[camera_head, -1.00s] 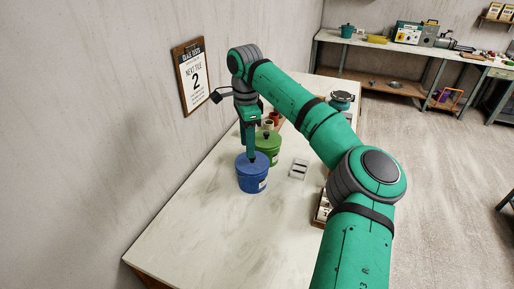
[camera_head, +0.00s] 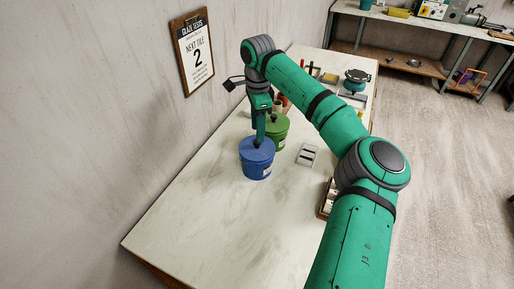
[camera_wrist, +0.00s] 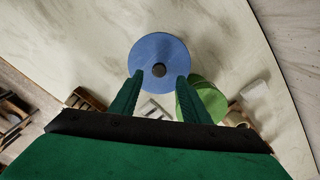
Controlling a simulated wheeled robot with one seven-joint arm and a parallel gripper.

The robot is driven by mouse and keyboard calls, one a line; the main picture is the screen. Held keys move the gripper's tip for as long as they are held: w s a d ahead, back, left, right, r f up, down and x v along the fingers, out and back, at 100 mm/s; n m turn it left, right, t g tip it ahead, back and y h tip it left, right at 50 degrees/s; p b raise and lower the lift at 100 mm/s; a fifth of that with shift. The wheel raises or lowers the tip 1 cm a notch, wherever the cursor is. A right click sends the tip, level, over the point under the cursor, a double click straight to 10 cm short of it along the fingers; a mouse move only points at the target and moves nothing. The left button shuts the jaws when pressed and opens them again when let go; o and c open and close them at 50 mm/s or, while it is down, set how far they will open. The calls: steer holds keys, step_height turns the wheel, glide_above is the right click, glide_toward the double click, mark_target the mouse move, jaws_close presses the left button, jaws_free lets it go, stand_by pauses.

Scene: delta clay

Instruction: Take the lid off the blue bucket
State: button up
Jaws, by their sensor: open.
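The blue bucket (camera_head: 257,167) stands upright on the table with its blue lid (camera_head: 250,150) on top. My gripper (camera_head: 257,142) points down at the lid, close to the knob. In the wrist view my gripper (camera_wrist: 159,77) is open, with one finger on each side of the knob's line. I cannot tell how far the fingertips are above the lid, or whether they touch it. The knob is hidden behind the fingers in the head view.
A green bucket (camera_head: 278,133) stands right behind the blue one, close to my gripper; its green top (camera_wrist: 205,97) shows beside my right finger. A small white holder (camera_head: 307,154) lies to the right. The table (camera_head: 215,215) is clear in front. A wall is on the left.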

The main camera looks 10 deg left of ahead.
mark_target(257, 145)
step_height(257, 145, down, 5)
steer(key=shift+s+r, duration=0.1)
jaws_close()
steer(key=shift+d, duration=0.1)
steer(key=shift+r, duration=0.1)
